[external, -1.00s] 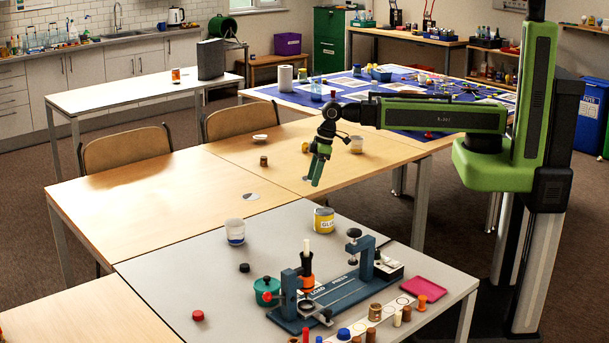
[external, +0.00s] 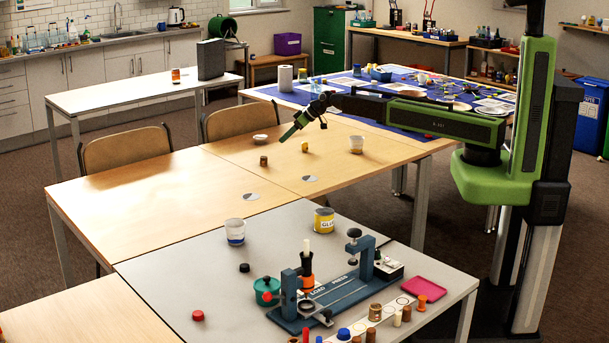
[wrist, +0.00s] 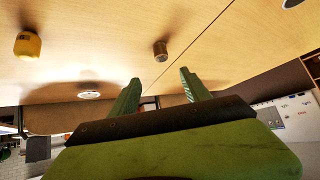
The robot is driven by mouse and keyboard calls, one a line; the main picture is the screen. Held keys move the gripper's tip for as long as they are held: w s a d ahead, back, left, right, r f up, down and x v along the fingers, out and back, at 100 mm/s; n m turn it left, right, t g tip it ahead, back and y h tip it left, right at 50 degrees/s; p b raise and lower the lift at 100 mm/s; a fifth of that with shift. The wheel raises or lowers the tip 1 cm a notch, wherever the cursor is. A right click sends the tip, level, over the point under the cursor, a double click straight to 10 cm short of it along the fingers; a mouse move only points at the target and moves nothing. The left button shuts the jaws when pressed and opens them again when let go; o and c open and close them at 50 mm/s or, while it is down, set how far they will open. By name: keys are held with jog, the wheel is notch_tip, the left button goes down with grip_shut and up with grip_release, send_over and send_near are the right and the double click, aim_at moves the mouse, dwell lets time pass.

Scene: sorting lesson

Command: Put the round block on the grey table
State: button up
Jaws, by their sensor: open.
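A small brown round block (external: 264,161) stands on the wooden table (external: 215,172); it also shows in the wrist view (wrist: 160,51), in line with the gap between my fingers. A yellow rounded block (external: 305,147) stands on the same table to its right; it is at the upper left in the wrist view (wrist: 27,46). I cannot tell for sure which is the round block. My gripper (external: 283,140) is open and empty, above the wooden table, apart from both blocks; its fingers also show in the wrist view (wrist: 159,80). The grey table (external: 180,285) is in front.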

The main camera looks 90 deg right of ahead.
jog(key=b, duration=0.6)
send_near(265, 157)
jog(key=x, duration=0.2)
jog(key=d+x, duration=0.1)
jog(key=x, duration=0.2)
jog(key=shift+f, duration=0.15)
jog(key=shift+w+f, duration=0.2)
jog(key=shift+w, duration=0.15)
jog(key=shift+r, duration=0.1)
jog(key=b+x, duration=0.4)
jog(key=x, duration=0.1)
jog(key=shift+a+f, duration=0.2)
jog(key=shift+f, duration=0.05)
jog(key=shift+r, duration=0.2)
jog(key=shift+c, duration=0.5)
grip_shut()
